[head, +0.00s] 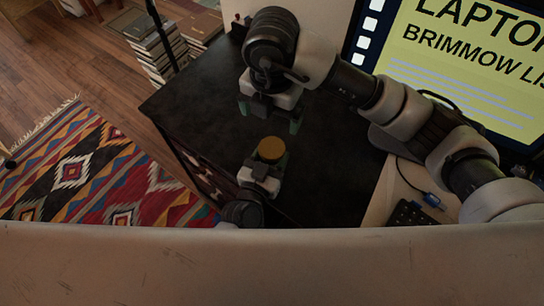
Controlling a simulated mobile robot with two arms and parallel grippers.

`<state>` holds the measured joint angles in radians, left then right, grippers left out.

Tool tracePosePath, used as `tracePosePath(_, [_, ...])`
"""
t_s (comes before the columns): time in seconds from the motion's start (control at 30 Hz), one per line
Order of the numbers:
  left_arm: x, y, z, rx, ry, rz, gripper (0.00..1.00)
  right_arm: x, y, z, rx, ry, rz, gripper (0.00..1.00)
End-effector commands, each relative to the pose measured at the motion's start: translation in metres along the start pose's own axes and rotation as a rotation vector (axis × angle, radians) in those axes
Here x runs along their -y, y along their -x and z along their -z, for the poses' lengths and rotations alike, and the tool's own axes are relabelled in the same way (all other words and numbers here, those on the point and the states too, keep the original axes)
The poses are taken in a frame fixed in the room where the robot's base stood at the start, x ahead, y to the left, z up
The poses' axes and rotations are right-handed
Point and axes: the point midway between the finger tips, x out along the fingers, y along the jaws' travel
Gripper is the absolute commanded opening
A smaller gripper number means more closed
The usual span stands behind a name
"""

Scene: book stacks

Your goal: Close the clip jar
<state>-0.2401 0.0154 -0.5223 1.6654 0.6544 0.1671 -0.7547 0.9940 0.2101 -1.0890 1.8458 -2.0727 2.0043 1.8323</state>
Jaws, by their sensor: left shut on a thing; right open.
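A small round thing with a flat amber-brown top (271,149), which looks like the clip jar, is between the fingers of my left gripper (267,161). My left gripper is shut on it, over the black desk top. The jar's sides are mostly hidden by the fingers, and I cannot tell whether the amber disc is a lid or what is inside. My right gripper (270,116) is open and empty, pointing down just beyond the jar in the picture, apart from it.
The black desk top (330,165) is bare around both grippers. A large monitor (460,65) stands at the right, with a blue-ended cable (431,199) and a dark keypad (410,217) nearby. Book stacks (155,48) and a patterned rug (95,175) are on the floor at the left.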

Motion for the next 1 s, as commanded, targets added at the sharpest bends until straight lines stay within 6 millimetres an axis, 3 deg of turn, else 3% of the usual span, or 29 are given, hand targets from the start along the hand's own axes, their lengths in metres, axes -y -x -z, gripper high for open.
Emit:
tracePosePath(0.03, [0.000,0.000,-0.001,0.002,0.000,-0.001,0.00,0.000,0.000,0.000,0.000,0.000,0.000,0.93])
tracePosePath(0.07, [0.000,0.000,-0.001,0.002,0.000,-0.001,0.59,0.000,0.000,0.000,0.000,0.000,0.000,0.93])
tracePosePath(0.23, [0.000,0.000,0.000,0.001,0.000,0.000,0.85,0.000,0.000,0.000,0.000,0.000,0.000,0.93])
tracePosePath(0.57, [0.000,0.004,-0.001,0.002,0.000,0.000,0.85,0.000,-0.001,0.000,0.000,0.000,0.000,0.93])
tracePosePath(0.67, [0.000,0.016,-0.002,0.003,0.000,0.000,0.85,0.000,-0.002,0.000,0.000,0.000,0.000,0.93])
tracePosePath(1.0, [0.000,0.083,-0.002,0.004,0.000,-0.002,0.85,0.000,-0.007,0.000,0.000,0.000,0.000,0.93])
